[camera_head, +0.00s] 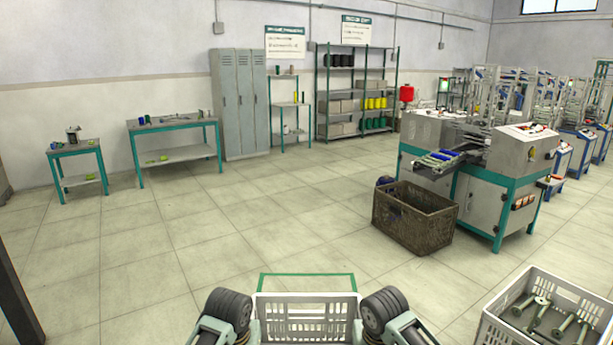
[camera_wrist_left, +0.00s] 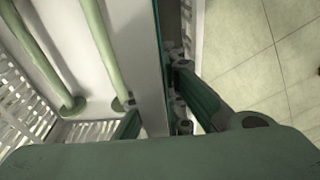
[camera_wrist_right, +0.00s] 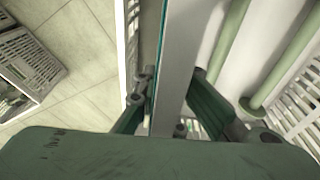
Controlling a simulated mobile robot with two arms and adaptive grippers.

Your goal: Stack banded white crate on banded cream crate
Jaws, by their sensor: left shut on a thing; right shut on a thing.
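A white slatted crate (camera_head: 305,318) is at the bottom middle of the head view, between my two arms. My left gripper (camera_wrist_left: 158,112) is shut on one side wall of this crate, with one finger inside and one outside. My right gripper (camera_wrist_right: 168,112) is shut on the opposite side wall in the same way. A green band runs along the gripped walls in both wrist views. Long pale green bobbins (camera_wrist_left: 45,60) lie inside the crate. No separate crate that I can name as the banded cream one shows clearly.
A greyish-white crate (camera_head: 550,312) with several bobbins stands at the lower right. A green outline (camera_head: 305,275) shows just beyond the held crate. A brown bin (camera_head: 414,220) stands by the machine (camera_head: 470,170). Tables and lockers line the back; the middle floor is clear.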

